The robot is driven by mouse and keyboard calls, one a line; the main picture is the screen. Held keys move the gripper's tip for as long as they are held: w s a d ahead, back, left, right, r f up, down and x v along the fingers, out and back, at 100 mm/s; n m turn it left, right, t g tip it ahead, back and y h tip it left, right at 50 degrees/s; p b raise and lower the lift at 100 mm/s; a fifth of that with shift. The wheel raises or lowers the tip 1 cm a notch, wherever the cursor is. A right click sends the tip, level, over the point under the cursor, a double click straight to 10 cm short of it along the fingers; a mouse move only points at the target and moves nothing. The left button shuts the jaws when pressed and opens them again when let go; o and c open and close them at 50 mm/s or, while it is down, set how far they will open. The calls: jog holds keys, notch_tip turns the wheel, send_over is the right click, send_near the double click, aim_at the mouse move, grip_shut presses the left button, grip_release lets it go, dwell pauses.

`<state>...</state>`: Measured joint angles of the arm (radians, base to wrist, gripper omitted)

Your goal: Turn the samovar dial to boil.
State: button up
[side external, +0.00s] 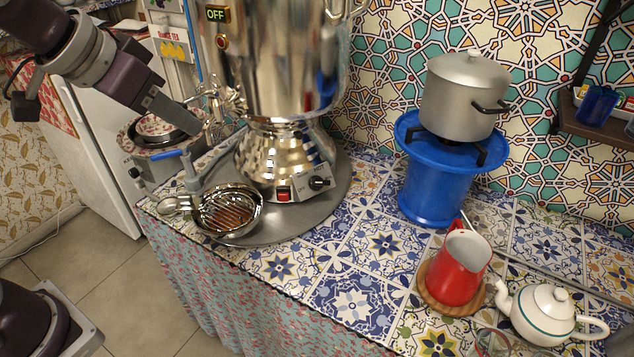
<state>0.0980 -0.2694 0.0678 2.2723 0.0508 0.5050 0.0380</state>
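The shiny metal samovar (281,60) stands on a round grey tray (335,196) at the back of the tiled counter. Its black dial (319,183) sits on a small panel low on the base, right of a red switch (283,194). The dial's markings are too small to read. My gripper (192,127) is at the upper left, pointing down and right. It is well apart from the dial, up and to the left of it. I cannot make out its fingers well enough to tell whether they are open.
A strainer bowl (228,211) and the tap with a blue handle (168,154) are in front of the samovar's left side. A blue stand (433,190) with a grey pot (464,98), a red jug (456,268) and a white teapot (543,313) are to the right.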

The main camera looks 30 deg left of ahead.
jog(key=s+f+n+g, duration=0.1)
jog(key=s+f+n, duration=0.1)
jog(key=s, duration=1.3)
jog(key=n+t, duration=0.3)
jog(key=n, duration=1.1)
send_over(316, 182)
jog(key=s, duration=1.1)
notch_tip(316, 182, down, 13)
jog(key=w+f+n, duration=0.2)
jog(key=w+f, duration=0.1)
jog(key=f, duration=0.3)
jog(key=w+f+n, duration=0.2)
jog(key=w+f, duration=0.2)
jog(key=f, duration=0.2)
jog(key=w+f+n, duration=0.3)
jog(key=w+f, duration=0.1)
jog(key=f, duration=0.1)
jog(key=shift+w+f+t, duration=0.2)
jog(key=shift+f+t, duration=0.2)
grip_shut()
